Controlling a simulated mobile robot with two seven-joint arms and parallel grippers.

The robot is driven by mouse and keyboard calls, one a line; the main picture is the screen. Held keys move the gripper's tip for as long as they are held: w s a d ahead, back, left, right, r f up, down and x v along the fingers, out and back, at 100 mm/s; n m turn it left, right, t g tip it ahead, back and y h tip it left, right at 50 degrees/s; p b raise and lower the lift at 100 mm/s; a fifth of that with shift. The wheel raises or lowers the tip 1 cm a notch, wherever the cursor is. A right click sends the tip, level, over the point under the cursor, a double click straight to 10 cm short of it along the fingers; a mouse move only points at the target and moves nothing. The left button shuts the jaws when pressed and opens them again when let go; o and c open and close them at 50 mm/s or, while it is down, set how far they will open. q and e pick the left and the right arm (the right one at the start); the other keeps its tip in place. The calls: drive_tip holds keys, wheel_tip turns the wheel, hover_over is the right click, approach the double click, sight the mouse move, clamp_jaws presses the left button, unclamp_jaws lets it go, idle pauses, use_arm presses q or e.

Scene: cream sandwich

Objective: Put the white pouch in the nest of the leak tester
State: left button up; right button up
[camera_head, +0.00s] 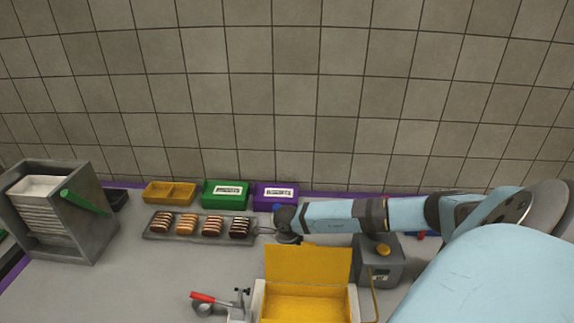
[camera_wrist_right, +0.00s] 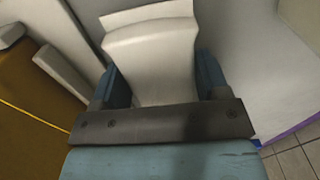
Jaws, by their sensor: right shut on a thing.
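My right gripper (camera_wrist_right: 160,78) is shut on the white pouch (camera_wrist_right: 150,45), which sits between its two blue fingers in the right wrist view. In the head view the right arm reaches in from the right, and its wrist (camera_head: 287,220) is behind the raised yellow lid; the pouch cannot be made out there. What looks like the leak tester is the box with the open yellow lid (camera_head: 308,265) and pale side walls (camera_head: 353,302) at the bottom centre; its yellow inside is partly cut off by the frame. My left gripper is not in view.
A tray (camera_head: 152,236) of several cream sandwiches lies left of the wrist. Yellow (camera_head: 170,192), green (camera_head: 226,194) and purple (camera_head: 275,195) bins stand behind. A grey box with a yellow knob (camera_head: 382,250) is right of the lid.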

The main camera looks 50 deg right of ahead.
drive_tip(key=shift+f, duration=0.6)
drive_tip(key=shift+f, duration=0.15)
drive_tip(key=o, duration=0.9)
